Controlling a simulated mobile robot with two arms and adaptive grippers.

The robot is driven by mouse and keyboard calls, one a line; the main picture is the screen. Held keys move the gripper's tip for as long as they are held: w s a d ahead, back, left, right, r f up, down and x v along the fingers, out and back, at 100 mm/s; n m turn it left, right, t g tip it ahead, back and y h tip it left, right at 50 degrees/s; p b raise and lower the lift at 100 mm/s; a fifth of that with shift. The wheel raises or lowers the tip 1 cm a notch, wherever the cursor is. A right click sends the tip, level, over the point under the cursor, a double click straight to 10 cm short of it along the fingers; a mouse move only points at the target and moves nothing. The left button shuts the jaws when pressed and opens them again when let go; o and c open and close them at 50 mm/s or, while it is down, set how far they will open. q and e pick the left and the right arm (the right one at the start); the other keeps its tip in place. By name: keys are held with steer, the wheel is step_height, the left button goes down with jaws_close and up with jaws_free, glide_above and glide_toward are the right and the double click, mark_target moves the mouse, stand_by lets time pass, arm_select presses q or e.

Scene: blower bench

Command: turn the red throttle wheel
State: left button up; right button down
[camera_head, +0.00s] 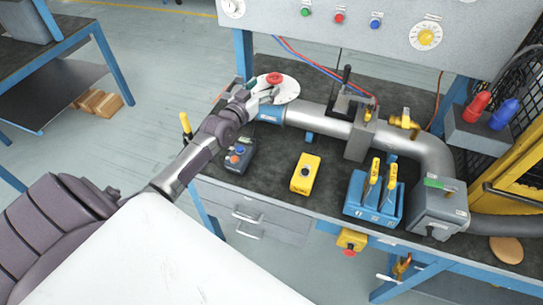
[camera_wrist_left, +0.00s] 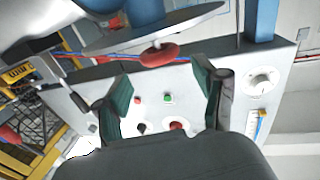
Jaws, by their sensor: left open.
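The red throttle wheel (camera_head: 274,78) looks like a small red knob on a pale round disc (camera_head: 289,92) at the left end of the grey pipe. My left gripper (camera_head: 262,97) is open and empty, close beside the disc on its near left side. In the left wrist view the red wheel (camera_wrist_left: 159,54) shows beyond and between the open green-padded fingers (camera_wrist_left: 163,85), below the disc's rim (camera_wrist_left: 150,32). I see no contact between fingers and wheel. My right gripper is not in view.
The grey pipe (camera_head: 319,119) runs right along the dark bench. A small dark button box (camera_head: 236,157), a yellow box (camera_head: 305,174) and a blue block with yellow handles (camera_head: 374,203) stand in front. A grey control panel (camera_head: 385,32) rises behind.

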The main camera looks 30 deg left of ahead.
arm_select(q)
steer(key=s, duration=0.5)
steer(key=s+d+f+g, duration=0.2)
steer(key=s+d+f, duration=0.1)
steer(key=d+f, duration=0.1)
steer(key=s+d+f+m+g+h, duration=0.1)
steer(key=s+d+f+g, duration=0.1)
steer(key=s+d+f, duration=0.1)
steer(key=s+d+f+m+g+h, duration=0.1)
steer(key=s+d+f+g, duration=0.1)
steer(key=s+d+f, duration=0.2)
steer(key=shift+d+f+g, duration=0.2)
steer(key=shift+d+f, duration=0.3)
steer(key=shift+f, duration=0.35)
steer(key=shift+d+f+g, duration=0.2)
steer(key=shift+d+f, duration=0.3)
steer(key=shift+f, duration=0.3)
